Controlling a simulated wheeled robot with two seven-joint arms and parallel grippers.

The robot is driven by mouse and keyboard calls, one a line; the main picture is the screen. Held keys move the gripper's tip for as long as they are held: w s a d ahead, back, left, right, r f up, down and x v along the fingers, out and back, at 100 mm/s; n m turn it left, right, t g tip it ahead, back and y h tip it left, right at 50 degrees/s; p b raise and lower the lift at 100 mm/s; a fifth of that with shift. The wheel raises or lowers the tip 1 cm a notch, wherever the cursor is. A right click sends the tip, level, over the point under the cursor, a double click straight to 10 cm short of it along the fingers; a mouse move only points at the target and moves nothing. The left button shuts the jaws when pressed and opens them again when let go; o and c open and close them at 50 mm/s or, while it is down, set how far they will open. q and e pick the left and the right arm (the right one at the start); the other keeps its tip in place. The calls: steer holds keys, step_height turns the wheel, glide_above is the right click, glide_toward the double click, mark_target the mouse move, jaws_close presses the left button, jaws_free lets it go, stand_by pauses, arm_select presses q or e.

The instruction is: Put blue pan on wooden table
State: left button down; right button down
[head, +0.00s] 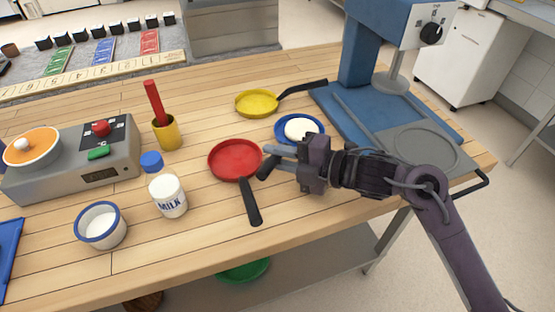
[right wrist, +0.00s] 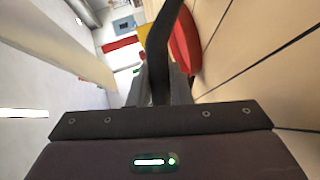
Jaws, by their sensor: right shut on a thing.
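The blue pan (head: 277,137) holds a round white item (head: 301,129) and is over the right part of the wooden table (head: 215,235). I cannot tell whether it touches the tabletop or is slightly above it. My right gripper (head: 272,158) is shut on a black handle, which seems to be the blue pan's; its end points down and left. In the right wrist view the black handle (right wrist: 160,50) runs up between the fingers. Part of the handle is hidden by the gripper. My left gripper is not in view.
A red pan (head: 236,160) lies just left of my gripper, a yellow pan (head: 257,103) behind. A milk bottle (head: 165,188), white cup (head: 101,226) and yellow holder (head: 166,133) stand left. A blue machine (head: 365,50) stands right. The front middle tabletop is clear.

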steer(key=shift+f, duration=0.6)
steer(key=c, duration=1.3)
jaws_free()
steer(key=shift+c, duration=0.2)
